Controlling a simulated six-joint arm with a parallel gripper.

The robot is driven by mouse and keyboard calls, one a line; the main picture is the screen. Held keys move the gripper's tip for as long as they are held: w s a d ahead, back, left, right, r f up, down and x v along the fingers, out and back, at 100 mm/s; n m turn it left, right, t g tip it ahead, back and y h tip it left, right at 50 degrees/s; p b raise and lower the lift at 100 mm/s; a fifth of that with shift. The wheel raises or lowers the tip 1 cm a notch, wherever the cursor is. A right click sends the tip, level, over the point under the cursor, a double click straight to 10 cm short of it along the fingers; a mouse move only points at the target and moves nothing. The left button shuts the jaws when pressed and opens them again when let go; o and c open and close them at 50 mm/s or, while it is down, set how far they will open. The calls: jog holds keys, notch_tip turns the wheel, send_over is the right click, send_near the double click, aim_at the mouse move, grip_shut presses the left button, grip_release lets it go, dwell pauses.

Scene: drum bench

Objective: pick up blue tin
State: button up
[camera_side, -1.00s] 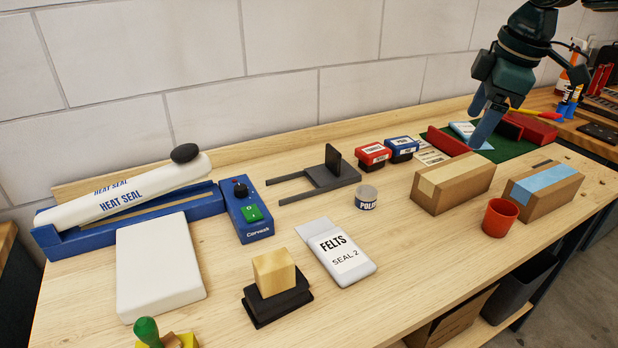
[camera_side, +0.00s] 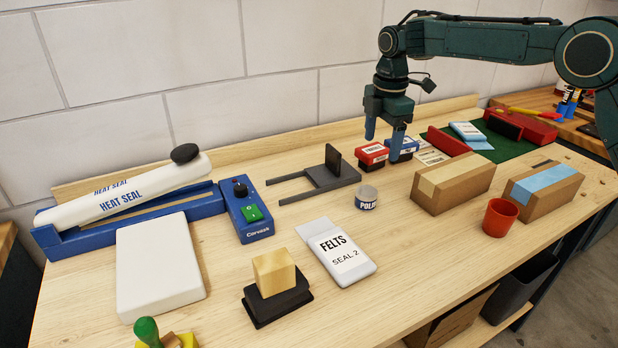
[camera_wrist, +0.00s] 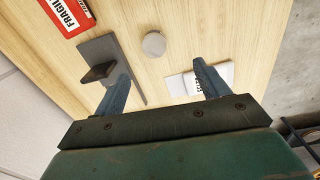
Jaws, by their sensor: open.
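The blue tin (camera_side: 404,155), with a white label on top, sits on the bench beside the red tin (camera_side: 372,154) in the side view. My gripper (camera_side: 384,140) is open and empty, fingers pointing down, above or just behind the two tins. One finger overlaps the blue tin and partly hides it. In the wrist view my open gripper (camera_wrist: 162,76) has bare bench between its fingers. A red tin with a FRAGILE label (camera_wrist: 66,14) is at the top left there; I cannot make out the blue tin in that view.
A dark grey stand (camera_side: 330,178) and a round tub (camera_side: 366,198) are left of and in front of the tins. A cardboard box (camera_side: 453,185) stands to their right, with a red cup (camera_side: 499,218) beyond. A white FELTS packet (camera_side: 336,250) lies nearer the front.

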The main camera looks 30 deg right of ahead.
jog(key=shift+w+a+f+n, duration=0.15)
jog(key=shift+w+f+n, duration=0.1)
jog(key=shift+w+f, duration=0.25)
jog(key=shift+w+a+f+n, duration=0.1)
jog(key=shift+w+f+n, duration=0.15)
jog(key=shift+f, duration=0.35)
jog(key=shift+f, duration=0.1)
send_over(368, 190)
jog(key=f, duration=0.7)
jog(key=shift+s, duration=0.3)
jog(key=shift+f, duration=0.7)
jog(key=shift+w+a+f, duration=0.1)
jog(key=shift+w+f, duration=0.05)
jog(key=shift+f, duration=1.15)
jog(key=shift+w+f, duration=0.1)
jog(key=shift+f, duration=1.15)
